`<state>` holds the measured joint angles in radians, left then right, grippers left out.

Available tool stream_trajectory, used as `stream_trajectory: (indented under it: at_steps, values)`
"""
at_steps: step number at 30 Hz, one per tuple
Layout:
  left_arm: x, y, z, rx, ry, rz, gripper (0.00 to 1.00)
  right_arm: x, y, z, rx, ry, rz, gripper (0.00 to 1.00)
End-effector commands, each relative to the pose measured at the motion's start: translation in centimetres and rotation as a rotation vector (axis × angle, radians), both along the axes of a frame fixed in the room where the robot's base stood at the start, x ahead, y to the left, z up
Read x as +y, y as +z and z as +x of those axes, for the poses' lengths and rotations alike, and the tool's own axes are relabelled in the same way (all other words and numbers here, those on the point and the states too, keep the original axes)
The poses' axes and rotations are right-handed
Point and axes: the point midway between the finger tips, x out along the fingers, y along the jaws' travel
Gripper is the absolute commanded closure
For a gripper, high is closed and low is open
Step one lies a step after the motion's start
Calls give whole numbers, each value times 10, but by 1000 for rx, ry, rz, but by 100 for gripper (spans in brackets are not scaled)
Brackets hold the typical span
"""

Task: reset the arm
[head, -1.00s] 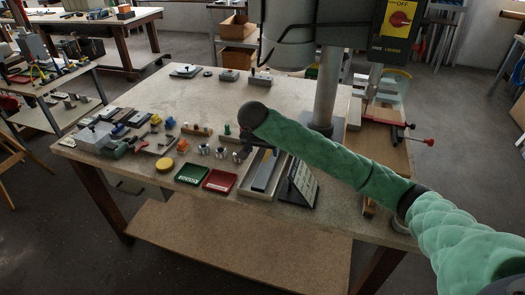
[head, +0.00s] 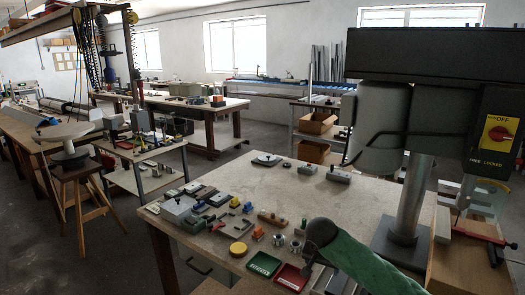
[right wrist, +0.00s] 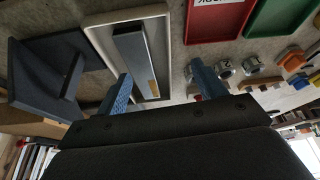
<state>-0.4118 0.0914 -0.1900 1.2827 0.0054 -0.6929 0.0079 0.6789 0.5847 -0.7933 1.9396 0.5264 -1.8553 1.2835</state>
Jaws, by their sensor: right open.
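My right arm comes in green from the lower right in the head view and ends in a dark rounded wrist. My right gripper (head: 308,270) hangs below that wrist, beside the red tray (head: 291,277), and is small and dark there. In the right wrist view its two blue fingers (right wrist: 160,72) stand wide apart with nothing between them. Beyond the fingers are a pale tray (right wrist: 97,37) with a grey bar (right wrist: 134,55), the red tray (right wrist: 217,22) and a green tray (right wrist: 285,25). My left gripper is not in view.
The workbench (head: 290,190) carries small parts along its left and front, including a yellow disc (head: 238,249) and a green tray (head: 264,264). Its middle is bare. A drill-press-like machine (head: 408,200) stands at the right. A dark angled stand (right wrist: 50,75) is near the left finger.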

Motion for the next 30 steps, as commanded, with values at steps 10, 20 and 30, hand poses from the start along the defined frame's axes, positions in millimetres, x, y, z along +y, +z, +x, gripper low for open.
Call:
stream_trajectory:
  at_steps: [10, 20, 30]
  values:
    - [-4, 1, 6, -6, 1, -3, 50, 34, -42, -47, 24, 155, 48, 30]
    - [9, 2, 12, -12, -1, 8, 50, 61, -86, -116, 28, 338, 106, 30]
    - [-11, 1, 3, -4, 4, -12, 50, 65, -120, -188, 17, 468, 138, 30]
